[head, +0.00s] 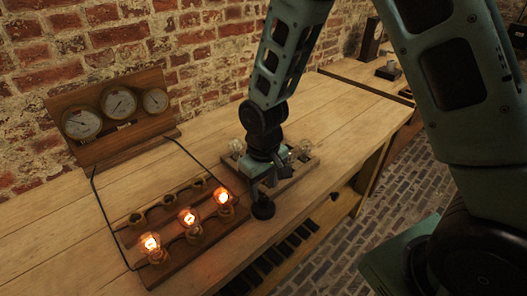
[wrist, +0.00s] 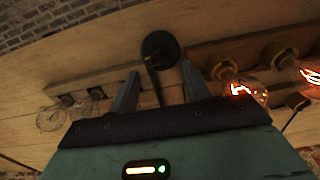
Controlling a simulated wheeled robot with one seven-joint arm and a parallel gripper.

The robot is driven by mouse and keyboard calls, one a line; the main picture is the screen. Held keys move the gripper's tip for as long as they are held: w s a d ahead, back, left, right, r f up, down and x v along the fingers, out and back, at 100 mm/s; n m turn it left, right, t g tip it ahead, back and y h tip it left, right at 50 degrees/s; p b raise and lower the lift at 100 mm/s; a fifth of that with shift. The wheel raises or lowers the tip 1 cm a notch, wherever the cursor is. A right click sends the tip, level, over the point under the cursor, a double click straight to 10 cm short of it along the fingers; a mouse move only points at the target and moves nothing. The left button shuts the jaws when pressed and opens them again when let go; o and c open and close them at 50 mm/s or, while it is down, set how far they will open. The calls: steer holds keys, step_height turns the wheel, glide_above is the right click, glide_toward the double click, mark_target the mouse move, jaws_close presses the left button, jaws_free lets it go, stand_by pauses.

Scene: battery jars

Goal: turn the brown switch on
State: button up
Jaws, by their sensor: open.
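A dark round knob (head: 263,209) stands at the front edge of the bench, just below my gripper (head: 263,185). In the wrist view the knob (wrist: 160,48) sits on a thin dark lever that runs between my fingers (wrist: 159,88). The fingers are apart, one on each side of the lever, and I see no grip on it. The knob looks dark brown to black in this light. The lever's base is hidden by my gripper. The wooden board (head: 288,178) behind it carries clear unlit bulbs (head: 304,150).
A wooden board at the left holds three lit bulbs (head: 189,218) close to my gripper. Behind it a panel with three dials (head: 118,103) stands against the brick wall. A black cable (head: 101,208) lies on the bench (head: 55,235). The right end of the bench is mostly clear.

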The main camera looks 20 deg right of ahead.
mark_target(264, 198)
step_height(264, 198, up, 14)
steer(key=shift+f, duration=0.15)
stand_by(0.5)
steer(key=s+a+n, duration=0.2)
steer(key=s+a, duration=0.1)
steer(key=s, duration=0.7)
steer(key=s+a+r+n, duration=0.1)
steer(key=s+a+n, duration=0.1)
steer(key=s, duration=0.7)
steer(key=shift+s+a+r+y, duration=0.15)
steer(key=shift+s+a+y, duration=0.2)
steer(key=shift+a, duration=0.35)
